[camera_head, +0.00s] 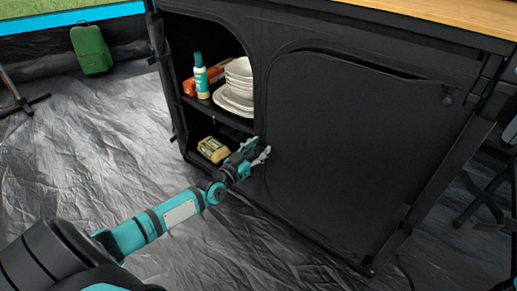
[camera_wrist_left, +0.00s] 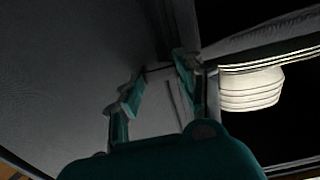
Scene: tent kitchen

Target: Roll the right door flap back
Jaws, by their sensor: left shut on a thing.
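The right door flap (camera_head: 355,140) is a black fabric panel with a rounded top. It hangs down flat over the right half of the black camping cupboard (camera_head: 275,28). My left gripper (camera_head: 257,153) reaches in from the left, low on the cupboard front, at the flap's left edge beside the open compartment. Its fingers are shut on the flap's edge, though the pinched fabric is hard to make out. In the left wrist view the teal fingers (camera_wrist_left: 155,88) stand against dark grey fabric. My right gripper is not in view.
A wooden top (camera_head: 470,14) covers the cupboard. A green case (camera_head: 91,50) stands behind.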

